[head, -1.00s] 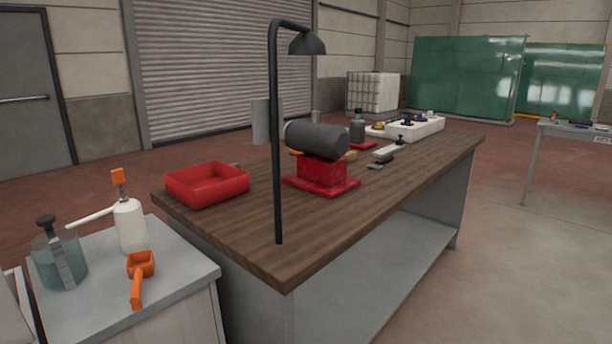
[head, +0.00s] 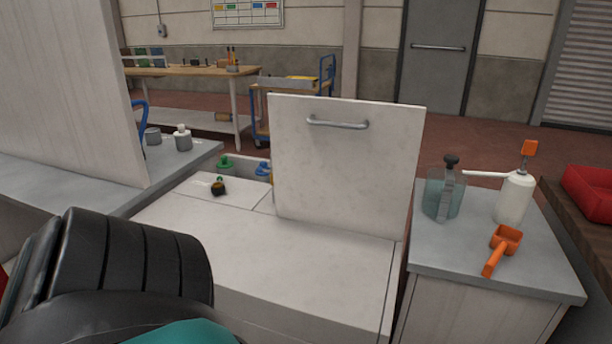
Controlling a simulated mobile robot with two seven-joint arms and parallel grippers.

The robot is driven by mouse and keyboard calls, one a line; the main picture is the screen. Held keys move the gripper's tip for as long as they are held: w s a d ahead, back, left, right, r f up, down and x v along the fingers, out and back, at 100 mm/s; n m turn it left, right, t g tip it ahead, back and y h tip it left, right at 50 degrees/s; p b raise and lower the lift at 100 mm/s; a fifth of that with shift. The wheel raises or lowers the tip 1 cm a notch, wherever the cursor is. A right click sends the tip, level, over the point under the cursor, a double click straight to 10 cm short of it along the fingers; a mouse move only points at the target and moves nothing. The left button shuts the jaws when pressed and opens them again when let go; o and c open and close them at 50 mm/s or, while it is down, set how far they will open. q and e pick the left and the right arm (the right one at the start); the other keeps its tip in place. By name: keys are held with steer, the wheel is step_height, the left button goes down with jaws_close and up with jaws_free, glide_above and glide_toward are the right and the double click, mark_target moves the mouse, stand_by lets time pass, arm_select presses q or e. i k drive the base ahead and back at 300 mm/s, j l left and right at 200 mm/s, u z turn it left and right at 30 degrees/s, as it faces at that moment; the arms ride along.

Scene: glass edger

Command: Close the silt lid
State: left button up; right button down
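A white lid panel (head: 345,165) with a grey metal bar handle (head: 337,123) near its top edge stands upright, open, on a white cabinet (head: 260,260). I take it to be the silt lid. Its handle side faces me and its lower edge meets the cabinet's top. What lies behind the panel is hidden. Neither gripper is in view; only a black part of my own arm shows at the lower left, apart from the lid.
Right of the lid, a grey-topped stand (head: 480,250) holds a clear jug (head: 443,195), a white pump bottle (head: 514,200) and an orange scoop (head: 502,246). Left of it are green (head: 225,163) and blue (head: 263,169) fittings and a large white panel (head: 70,80).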

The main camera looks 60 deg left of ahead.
mark_target(343, 164)
steer(key=u, duration=1.45)
